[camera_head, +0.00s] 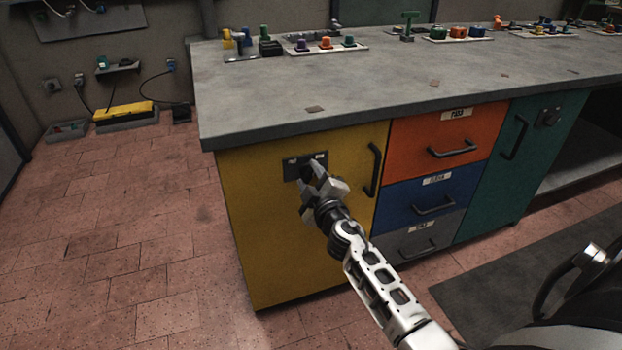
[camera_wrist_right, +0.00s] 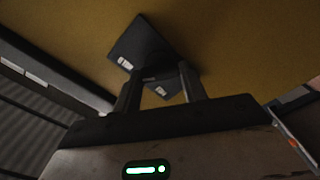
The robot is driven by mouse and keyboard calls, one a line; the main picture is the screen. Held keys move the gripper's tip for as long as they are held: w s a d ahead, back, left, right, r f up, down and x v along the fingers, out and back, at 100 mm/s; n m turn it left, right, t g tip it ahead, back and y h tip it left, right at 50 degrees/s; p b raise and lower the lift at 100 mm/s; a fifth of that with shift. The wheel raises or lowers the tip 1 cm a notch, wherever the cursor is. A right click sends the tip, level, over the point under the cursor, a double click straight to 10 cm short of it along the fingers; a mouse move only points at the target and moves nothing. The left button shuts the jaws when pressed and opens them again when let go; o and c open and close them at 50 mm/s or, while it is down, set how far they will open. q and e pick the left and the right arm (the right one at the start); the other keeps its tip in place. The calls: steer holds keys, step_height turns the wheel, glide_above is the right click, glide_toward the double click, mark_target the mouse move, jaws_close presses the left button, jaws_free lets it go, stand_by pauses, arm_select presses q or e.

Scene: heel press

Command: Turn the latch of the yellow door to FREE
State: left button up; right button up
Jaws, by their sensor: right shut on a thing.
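The yellow door (camera_head: 265,225) is the leftmost front of the workbench and appears closed. A dark latch plate (camera_head: 291,169) with small pale labels sits near its top; the labels are too small to read. The plate also shows in the right wrist view (camera_wrist_right: 140,45). My right gripper (camera_head: 310,177) is at the plate, shut on the dark latch knob (camera_wrist_right: 158,76), which its fingers mostly hide. Which way the knob points cannot be told. The door's black vertical handle (camera_head: 373,170) is right of the gripper, apart from it. My left gripper is not in view.
Orange (camera_head: 440,137), blue (camera_head: 425,203) and grey (camera_head: 415,243) drawers with protruding handles lie right of the door. A green door (camera_head: 520,165) follows. The grey worktop (camera_head: 350,85) overhangs above the latch. The tiled floor (camera_head: 130,230) at left is clear.

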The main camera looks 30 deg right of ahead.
steer(key=n, duration=0.4)
steer(key=shift+n+b, duration=0.3)
steer(key=n, duration=0.3)
steer(key=shift+a+f+n, duration=0.1)
steer(key=shift+n, duration=0.3)
steer(key=n, duration=0.4)
steer(key=shift+f+n, duration=0.15)
steer(key=shift+n, duration=1.35)
steer(key=o, duration=1)
